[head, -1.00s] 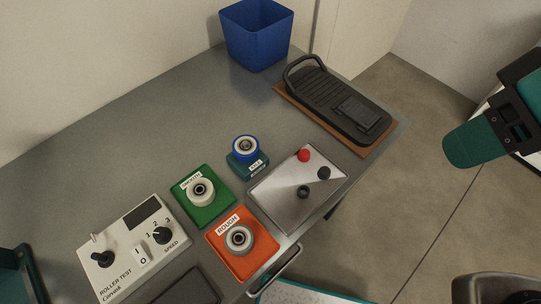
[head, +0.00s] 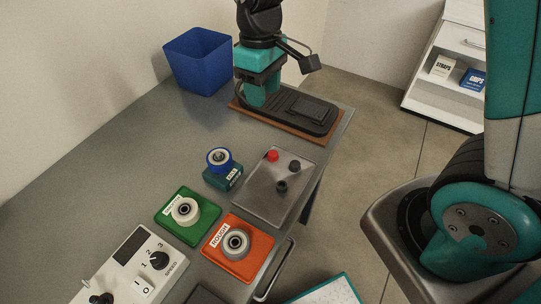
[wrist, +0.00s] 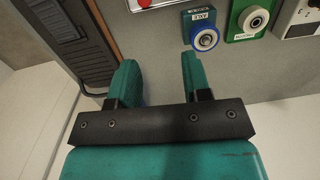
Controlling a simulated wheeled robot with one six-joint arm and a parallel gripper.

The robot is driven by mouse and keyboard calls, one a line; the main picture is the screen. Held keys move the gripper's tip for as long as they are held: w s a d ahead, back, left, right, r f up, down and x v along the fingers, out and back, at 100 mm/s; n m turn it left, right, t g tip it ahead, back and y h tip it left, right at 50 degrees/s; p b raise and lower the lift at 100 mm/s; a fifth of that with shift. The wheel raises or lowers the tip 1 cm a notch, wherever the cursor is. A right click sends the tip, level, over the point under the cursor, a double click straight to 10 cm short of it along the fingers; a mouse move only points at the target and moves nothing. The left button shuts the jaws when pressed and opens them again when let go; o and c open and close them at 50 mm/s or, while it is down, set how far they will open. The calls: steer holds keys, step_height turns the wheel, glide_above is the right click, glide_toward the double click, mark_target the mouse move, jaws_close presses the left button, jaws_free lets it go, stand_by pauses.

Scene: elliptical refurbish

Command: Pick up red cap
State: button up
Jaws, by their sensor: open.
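The red cap (head: 272,156) is a small round red knob at the far left corner of a metal plate (head: 262,197), with two black knobs near it. In the wrist view, part of a red round piece (wrist: 144,3) shows at the top edge, cut off by the frame. My gripper (wrist: 158,75) is open and empty, its two teal fingers apart. In the head view my gripper (head: 262,98) hangs near the far left end of the black pedal, behind the red cap and apart from it.
A black pedal (head: 303,108) lies on a brown board. A blue bin (head: 198,62) stands at the back. A blue-wheeled holder (head: 222,170), green block (head: 187,216), orange block (head: 238,246) and roller tester (head: 135,265) share the grey table. The left of the table is clear.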

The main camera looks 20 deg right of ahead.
steer(key=h, duration=0.1)
glide_toward(273, 153)
steer(key=f+p, duration=0.3)
steer(key=f, duration=0.1)
steer(key=shift+w+a, duration=0.1)
steer(key=shift+w, duration=0.15)
steer(key=shift+s+d+f+p, duration=0.2)
steer(key=shift+f+p, duration=0.2)
steer(key=shift+f, duration=0.45)
steer(key=shift+s+d+f+p, duration=0.15)
steer(key=shift+f+p, duration=0.25)
steer(key=shift+f, duration=0.45)
steer(key=shift+s+d+f+p, duration=0.1)
steer(key=shift+s+f+p, duration=0.25)
steer(key=shift+f, duration=0.55)
steer(key=shift+w, duration=0.1)
steer(key=shift+c, duration=0.3)
steer(key=c, duration=0.6)
